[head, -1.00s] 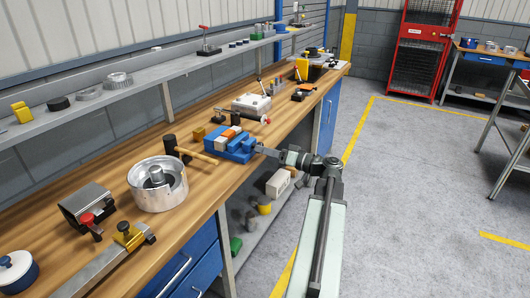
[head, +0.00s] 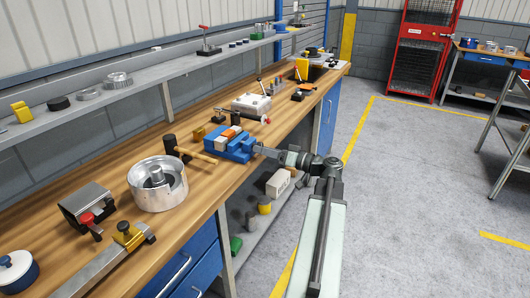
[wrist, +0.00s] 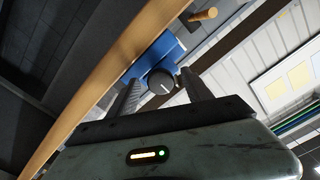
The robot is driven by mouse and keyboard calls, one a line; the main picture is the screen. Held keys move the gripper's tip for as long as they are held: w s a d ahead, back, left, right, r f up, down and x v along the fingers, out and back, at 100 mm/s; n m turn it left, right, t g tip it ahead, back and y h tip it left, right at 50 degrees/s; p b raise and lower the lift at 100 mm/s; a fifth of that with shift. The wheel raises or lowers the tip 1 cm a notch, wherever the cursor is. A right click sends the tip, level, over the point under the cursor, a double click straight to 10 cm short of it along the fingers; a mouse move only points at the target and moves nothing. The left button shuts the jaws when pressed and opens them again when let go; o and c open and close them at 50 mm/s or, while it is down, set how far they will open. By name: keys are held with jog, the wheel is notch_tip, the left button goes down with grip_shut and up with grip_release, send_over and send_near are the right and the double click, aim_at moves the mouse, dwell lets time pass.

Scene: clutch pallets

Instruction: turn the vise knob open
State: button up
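The blue vise (head: 240,155) sits on the wooden bench near its front edge, with an orange and white piece at its jaws. It also shows in the wrist view (wrist: 165,50). The vise knob (wrist: 162,82) is grey and round with a light line on its face. My gripper (head: 259,149) is at the vise's front side. In the wrist view my gripper (wrist: 158,78) has its two fingers apart, with the knob showing between their tips. Dark gaps show on both sides of the knob. I cannot tell how deep the knob sits between the fingers. In the head view the knob is hidden.
A hammer (head: 192,153) lies left of the vise, and a metal cylinder housing (head: 158,185) stands farther left. A long shelf (head: 140,80) runs above the bench. The floor (head: 410,190) to the right is clear.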

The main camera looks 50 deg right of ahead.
jog(key=v, duration=0.7)
jog(key=shift+s, duration=0.4)
jog(key=shift+s+d, duration=0.1)
